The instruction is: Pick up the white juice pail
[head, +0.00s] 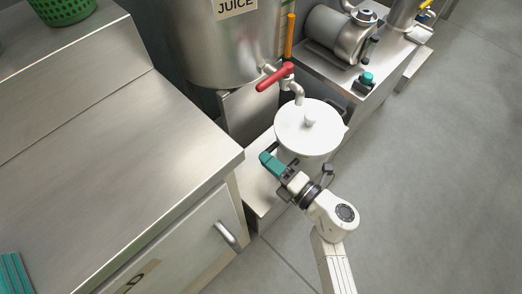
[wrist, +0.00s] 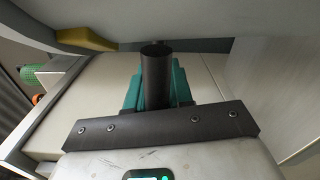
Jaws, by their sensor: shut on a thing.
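The white juice pail (head: 303,140) stands with its knobbed lid on, under the spout of the steel juice tank (head: 215,50) with its red tap lever (head: 275,77). My gripper (head: 272,164) is at the pail's near side, with its teal fingers low beside the wall. In the wrist view the teal fingers (wrist: 155,85) are closed around a dark round bar (wrist: 155,75), which looks like the pail's handle grip. Where the bar joins the pail is hidden. The pail appears upright and on the low steel stand; its base is hidden by my arm.
A steel counter (head: 110,130) with a cabinet door and handle fills the left, its corner close to my gripper. A green basket (head: 65,8) sits on it at the back. A motor-driven machine (head: 338,38) stands behind right. The grey floor (head: 440,170) on the right is clear.

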